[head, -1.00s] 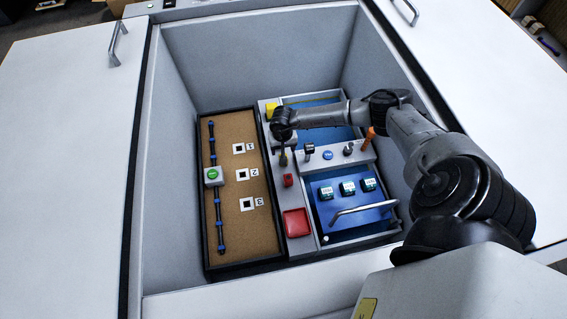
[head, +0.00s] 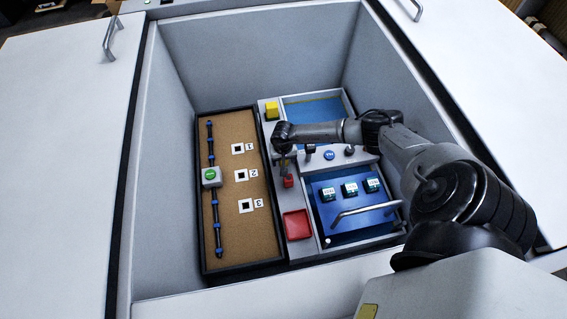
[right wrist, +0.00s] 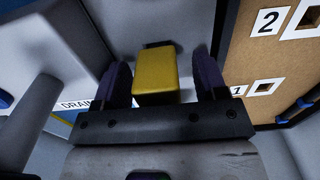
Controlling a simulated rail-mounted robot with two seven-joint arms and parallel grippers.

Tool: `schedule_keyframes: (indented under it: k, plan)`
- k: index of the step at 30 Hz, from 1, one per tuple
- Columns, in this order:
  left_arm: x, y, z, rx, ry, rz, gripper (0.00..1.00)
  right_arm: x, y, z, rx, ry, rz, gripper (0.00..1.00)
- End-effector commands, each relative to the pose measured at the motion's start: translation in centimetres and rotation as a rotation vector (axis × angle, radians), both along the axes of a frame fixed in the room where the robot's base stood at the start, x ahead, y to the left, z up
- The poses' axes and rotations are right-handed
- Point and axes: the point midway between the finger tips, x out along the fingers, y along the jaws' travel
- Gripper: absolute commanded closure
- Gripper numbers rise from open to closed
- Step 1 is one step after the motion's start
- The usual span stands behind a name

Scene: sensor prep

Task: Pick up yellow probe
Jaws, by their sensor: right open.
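The yellow probe (head: 271,110), a small yellow block, stands on the grey panel at its far left corner. My right gripper (head: 284,168) points down over the same panel, nearer the front than the yellow probe and just above a red block (head: 288,182) in the picture. In the right wrist view the yellow probe (right wrist: 155,76) shows between the two open dark fingers (right wrist: 160,85). The head view shows the probe apart from the gripper. My left gripper is out of view.
A cork board (head: 264,228) with numbered markers lies to the left in the deep grey bin. A red tray (head: 297,224) and a blue lid (head: 347,207) with a metal handle are at the front. The bin's walls surround everything.

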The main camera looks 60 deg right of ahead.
Motion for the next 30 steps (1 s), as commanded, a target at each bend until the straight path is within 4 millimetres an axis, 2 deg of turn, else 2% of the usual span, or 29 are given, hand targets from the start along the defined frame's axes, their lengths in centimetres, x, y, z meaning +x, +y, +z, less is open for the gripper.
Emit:
schedule_keyframes:
  k: [5,22,30]
  plan:
    - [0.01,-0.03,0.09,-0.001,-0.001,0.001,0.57,0.02,-0.04,0.12,-0.001,-0.001,0.0,0.36]
    - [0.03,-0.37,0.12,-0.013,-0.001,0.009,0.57,0.03,-0.03,0.13,0.0,0.0,0.0,0.91]
    - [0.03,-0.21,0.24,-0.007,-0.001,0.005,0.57,0.05,-0.05,0.37,-0.001,-0.001,0.0,0.93]
